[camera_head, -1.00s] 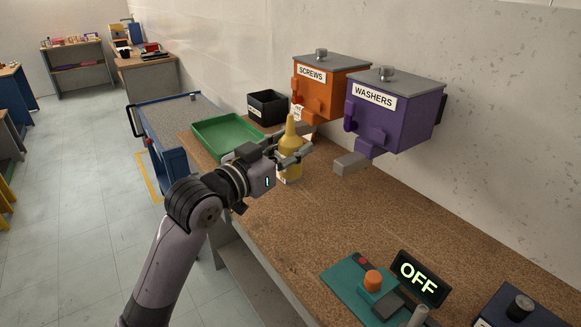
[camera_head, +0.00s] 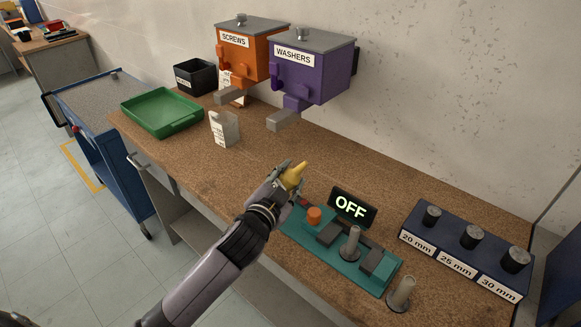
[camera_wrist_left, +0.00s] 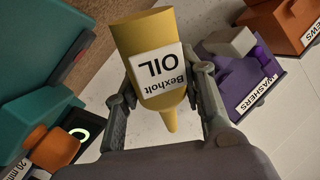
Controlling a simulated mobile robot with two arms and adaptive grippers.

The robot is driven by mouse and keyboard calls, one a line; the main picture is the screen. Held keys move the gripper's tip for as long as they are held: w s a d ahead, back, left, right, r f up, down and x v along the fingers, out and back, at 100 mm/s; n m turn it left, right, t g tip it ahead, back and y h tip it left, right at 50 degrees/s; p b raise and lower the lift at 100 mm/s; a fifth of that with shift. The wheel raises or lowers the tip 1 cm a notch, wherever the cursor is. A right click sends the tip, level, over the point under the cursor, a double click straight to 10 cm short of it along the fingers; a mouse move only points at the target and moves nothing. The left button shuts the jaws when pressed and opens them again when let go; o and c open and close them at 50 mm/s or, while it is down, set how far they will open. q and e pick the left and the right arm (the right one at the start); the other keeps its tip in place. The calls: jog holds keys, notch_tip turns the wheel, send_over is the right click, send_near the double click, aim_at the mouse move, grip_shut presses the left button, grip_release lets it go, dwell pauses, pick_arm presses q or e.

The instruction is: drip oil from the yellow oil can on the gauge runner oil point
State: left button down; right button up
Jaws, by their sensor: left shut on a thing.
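The yellow oil can is in my left gripper (camera_head: 285,178); its yellow tip (camera_head: 295,174) shows past the fingers, pointing up and right in the head view. The can looks tilted. In the left wrist view the can (camera_wrist_left: 150,32) sits between both fingers, its "Bexholt OIL" label upside down and its tapered nozzle toward the picture's bottom. My left gripper is shut on it, near the left end of the teal gauge base (camera_head: 354,272). The base carries an orange button (camera_head: 314,215), grey blocks and a grey post (camera_head: 350,244). I cannot make out the oil point. My right gripper is not in view.
An "OFF" display (camera_head: 351,206) stands behind the base. A grey peg (camera_head: 400,294) and a blue plug block (camera_head: 466,262) are to its right. A white carton (camera_head: 224,128), green tray (camera_head: 162,113) and wall bins (camera_head: 310,75) lie farther back. The bench between is clear.

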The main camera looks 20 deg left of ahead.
aim_at(275, 186)
pick_arm(q)
jog(key=shift+a, duration=0.1)
jog(key=shift+r+p, duration=0.2)
jog(key=shift+p, duration=0.45)
jog(key=m+p, duration=0.1)
jog(key=a+m+p, duration=0.1)
jog(key=p, duration=0.1)
jog(key=shift+s+f+m+g+y, duration=0.1)
jog(key=shift+m+g+y, duration=0.2)
jog(key=shift+m+y, duration=0.1)
jog(key=shift+a+m+p, duration=0.2)
jog(key=shift+m+p, duration=0.1)
jog(key=shift+p, duration=0.35)
jog(key=shift+s+a+f+m+y+p, duration=0.15)
jog(key=shift+a+m+y+p, duration=0.4)
jog(key=shift+m+p, duration=0.65)
jog(key=shift+f+m+g+y+p, duration=0.4)
jog(key=shift+f+m+y+p, duration=0.15)
jog(key=shift+m+p, duration=0.45)
jog(key=shift+a+f+m+y, duration=0.15)
jog(key=shift+f+m+y, duration=0.15)
jog(key=shift+m, duration=0.4)
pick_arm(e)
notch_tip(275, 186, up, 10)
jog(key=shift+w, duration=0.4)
